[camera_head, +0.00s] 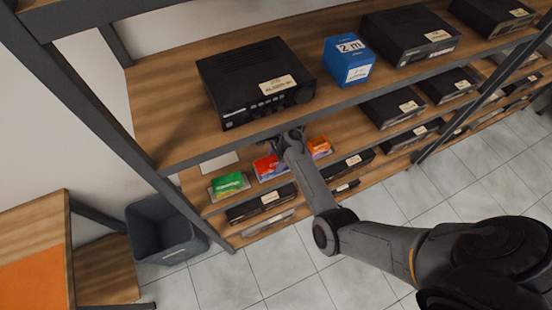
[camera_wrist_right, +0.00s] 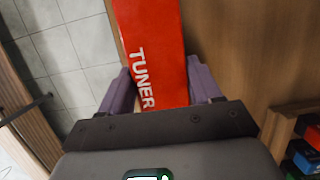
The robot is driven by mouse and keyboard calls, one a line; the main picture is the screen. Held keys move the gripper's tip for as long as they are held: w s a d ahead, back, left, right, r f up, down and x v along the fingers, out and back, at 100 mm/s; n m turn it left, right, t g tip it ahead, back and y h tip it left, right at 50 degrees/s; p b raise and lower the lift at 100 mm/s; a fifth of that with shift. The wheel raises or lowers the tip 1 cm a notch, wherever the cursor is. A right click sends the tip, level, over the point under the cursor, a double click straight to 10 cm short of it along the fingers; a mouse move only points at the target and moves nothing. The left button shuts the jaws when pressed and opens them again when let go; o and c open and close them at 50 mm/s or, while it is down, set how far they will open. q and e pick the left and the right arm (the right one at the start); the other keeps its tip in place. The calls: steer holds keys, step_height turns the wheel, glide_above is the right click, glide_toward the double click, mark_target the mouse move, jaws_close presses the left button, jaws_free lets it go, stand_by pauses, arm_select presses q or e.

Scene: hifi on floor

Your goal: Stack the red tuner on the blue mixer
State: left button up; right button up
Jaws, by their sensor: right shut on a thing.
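The red tuner (camera_wrist_right: 155,50) is a red box with white "TUNER" lettering in the right wrist view. My right gripper (camera_wrist_right: 165,90) is shut on it, with purple fingers on either side. In the head view, my right gripper (camera_head: 284,141) reaches under the front edge of the top shelf, and its fingertips are partly hidden. A red patch (camera_head: 263,166) shows below it at the second shelf, beside a blue-purple patch (camera_head: 277,170); I cannot tell whether these are the tuner and the mixer. My left gripper is not in view.
The top shelf (camera_head: 165,110) bears a large black unit (camera_head: 245,75), a blue "2 m" cube (camera_head: 348,62) and other black units. Green (camera_head: 229,184) and orange (camera_head: 320,146) boxes stand on the second shelf. A dark bin (camera_head: 165,230) stands on the tiled floor.

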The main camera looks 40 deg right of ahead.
stand_by(0.4)
steer(key=o, duration=1.3)
steer(key=shift+f, duration=0.1)
steer(key=v, duration=0.2)
steer(key=d+v, duration=0.1)
steer(key=v, duration=0.2)
steer(key=shift+s, duration=0.15)
steer(key=s+d+b, duration=0.1)
steer(key=d, duration=0.2)
steer(key=s+d, duration=0.1)
steer(key=d, duration=0.3)
steer(key=s+d+b, duration=0.1)
steer(key=d, duration=0.2)
steer(key=shift+s+d+b, duration=0.1)
steer(key=shift+d+b, duration=0.15)
steer(key=shift+b, duration=0.1)
